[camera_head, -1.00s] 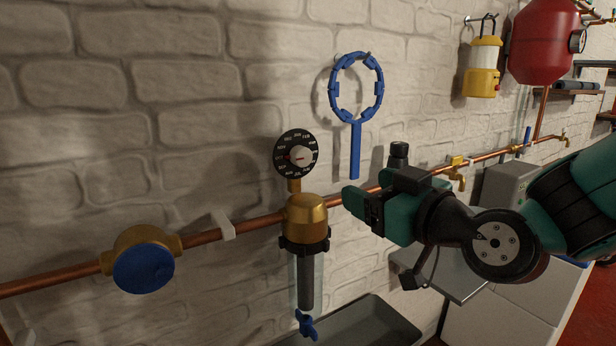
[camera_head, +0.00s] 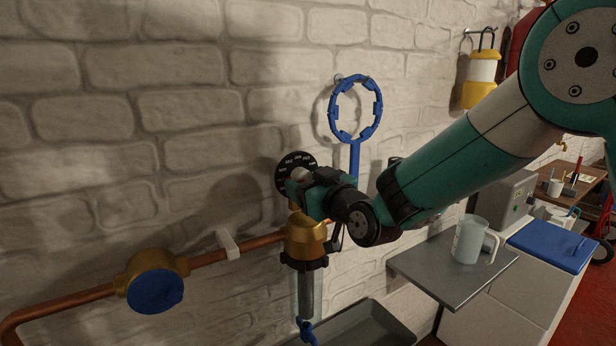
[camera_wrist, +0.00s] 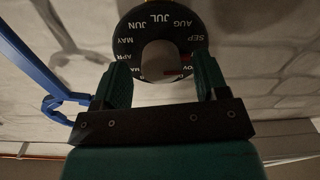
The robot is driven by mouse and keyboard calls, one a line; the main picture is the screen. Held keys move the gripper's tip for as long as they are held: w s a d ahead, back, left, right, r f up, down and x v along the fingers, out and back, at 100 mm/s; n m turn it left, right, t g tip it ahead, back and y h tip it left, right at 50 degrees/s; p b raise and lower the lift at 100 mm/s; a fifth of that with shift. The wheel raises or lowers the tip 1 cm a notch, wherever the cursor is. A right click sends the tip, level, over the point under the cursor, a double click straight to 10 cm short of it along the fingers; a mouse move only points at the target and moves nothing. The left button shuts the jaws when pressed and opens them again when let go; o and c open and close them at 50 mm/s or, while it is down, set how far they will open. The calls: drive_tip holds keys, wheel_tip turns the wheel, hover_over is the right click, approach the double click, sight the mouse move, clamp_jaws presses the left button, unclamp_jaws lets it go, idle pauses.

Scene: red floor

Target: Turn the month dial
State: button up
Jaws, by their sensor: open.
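The month dial (camera_head: 283,171) is a black disc with white month letters and a pale centre knob (camera_head: 299,174), mounted above the brass filter housing (camera_head: 306,236). In the wrist view the dial (camera_wrist: 160,22) faces me, with month names around the knob (camera_wrist: 159,60); a small red mark shows at the knob's lower right. My gripper (camera_wrist: 162,84) is open, one finger on each side of the knob. I cannot tell whether the fingers touch it. In the head view my gripper (camera_head: 298,187) covers the dial's lower right part.
A blue ring wrench (camera_head: 355,152) hangs on the brick wall, close to the right of the dial. A copper pipe (camera_head: 255,243) runs along the wall to a blue-capped brass fitting (camera_head: 155,287). A grey shelf (camera_head: 432,277) holds a clear jug (camera_head: 468,241).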

drive_tip(key=shift+w+a, duration=0.1)
drive_tip(key=shift+w, duration=0.05)
drive_tip(key=shift+c, duration=0.5)
drive_tip(key=c, duration=0.8)
drive_tip(key=shift+f+n+b, duration=0.15)
drive_tip(key=shift+n+b, duration=0.15)
drive_tip(key=shift+b, duration=0.45)
